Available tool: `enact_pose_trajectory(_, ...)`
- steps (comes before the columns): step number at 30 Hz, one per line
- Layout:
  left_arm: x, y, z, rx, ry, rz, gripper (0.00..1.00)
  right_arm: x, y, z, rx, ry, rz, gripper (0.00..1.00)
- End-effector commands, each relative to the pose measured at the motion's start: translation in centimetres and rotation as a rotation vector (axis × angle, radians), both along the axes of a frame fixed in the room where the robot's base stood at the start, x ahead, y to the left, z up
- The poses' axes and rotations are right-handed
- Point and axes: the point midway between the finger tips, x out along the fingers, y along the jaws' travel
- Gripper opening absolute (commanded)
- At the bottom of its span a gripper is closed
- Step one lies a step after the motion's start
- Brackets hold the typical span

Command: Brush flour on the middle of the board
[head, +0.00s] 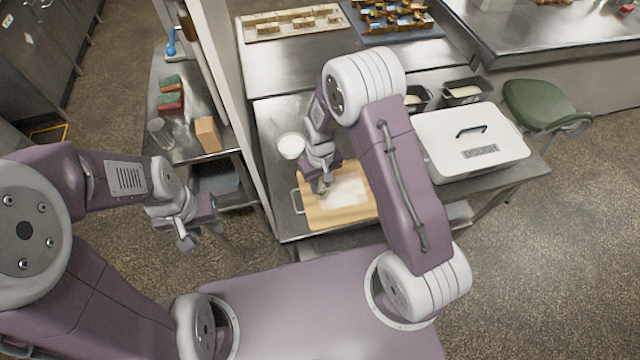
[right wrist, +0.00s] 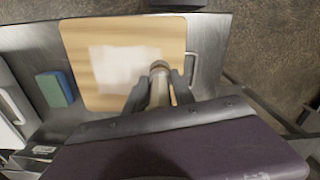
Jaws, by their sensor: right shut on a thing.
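The wooden board (head: 332,213) lies on the steel table, with a pale, roughly square flour patch (head: 348,190) on its middle. The patch also shows in the right wrist view (right wrist: 124,66). My right gripper (head: 322,186) is over the board near the patch's edge. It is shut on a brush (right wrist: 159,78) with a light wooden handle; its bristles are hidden. A white bowl of flour (head: 291,146) stands beyond the board. My left gripper (head: 198,234) looks open and empty, off the table to the left of the board.
A white dough box (head: 470,140) and dark tins (head: 463,92) stand to the right. A blue-green block (right wrist: 55,88) lies beside the board. A metal handle (right wrist: 188,98) borders the board. A side shelf with a glass (head: 160,133) stands left.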

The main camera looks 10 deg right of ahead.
Motion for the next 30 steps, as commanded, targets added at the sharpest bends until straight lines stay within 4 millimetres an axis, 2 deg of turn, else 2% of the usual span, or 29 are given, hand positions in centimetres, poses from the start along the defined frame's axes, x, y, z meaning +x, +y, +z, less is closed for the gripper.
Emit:
enact_pose_trajectory(1,0.0,0.0,0.8,0.000,0.000,0.000,0.33,0.1,0.0,0.9,0.000,-0.001,0.000,0.00)
enact_pose_trajectory(9,0.0,0.0,2.4,0.000,0.000,0.000,0.33,0.3,-0.1,2.9,0.000,-0.002,-0.001,0.00)
enact_pose_trajectory(30,0.0,0.0,2.3,0.000,0.000,0.000,0.33,0.3,-0.1,2.8,0.000,-0.001,-0.001,0.00)
